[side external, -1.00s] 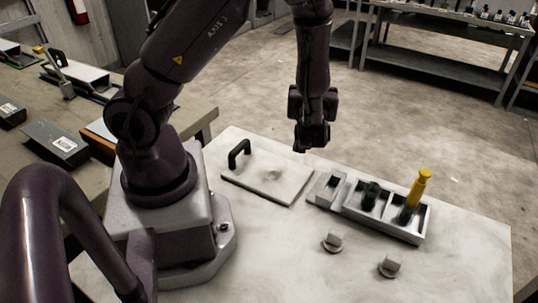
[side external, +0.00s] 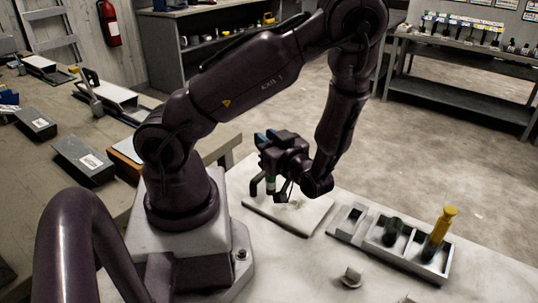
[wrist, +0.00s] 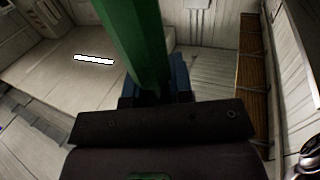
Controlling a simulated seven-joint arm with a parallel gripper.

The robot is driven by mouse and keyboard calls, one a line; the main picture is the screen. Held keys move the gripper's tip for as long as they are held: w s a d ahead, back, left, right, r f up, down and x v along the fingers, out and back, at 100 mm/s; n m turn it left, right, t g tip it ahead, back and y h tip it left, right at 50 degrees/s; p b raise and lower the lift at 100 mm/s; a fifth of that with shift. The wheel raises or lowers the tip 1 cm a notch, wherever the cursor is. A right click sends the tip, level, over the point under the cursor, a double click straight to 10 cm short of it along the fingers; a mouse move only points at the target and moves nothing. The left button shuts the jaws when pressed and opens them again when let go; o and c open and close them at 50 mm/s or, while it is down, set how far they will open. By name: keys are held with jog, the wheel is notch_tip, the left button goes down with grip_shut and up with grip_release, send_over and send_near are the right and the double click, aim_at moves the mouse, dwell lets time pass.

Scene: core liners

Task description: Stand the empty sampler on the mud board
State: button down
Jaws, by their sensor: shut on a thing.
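My gripper (side external: 268,158) is turned sideways over the mud board and is shut on a green sampler. The sampler (wrist: 135,45) shows in the wrist view as a long green shaft between the blue finger pads. In the side view, a small pale-green part (side external: 270,185) shows below the gripper, and the rest is mostly hidden.
A grey rack (side external: 400,262) stands right of the board.

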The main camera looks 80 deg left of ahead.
aim_at(271, 182)
jog(key=shift+f, duration=1.8)
jog(key=c, duration=1)
grip_release()
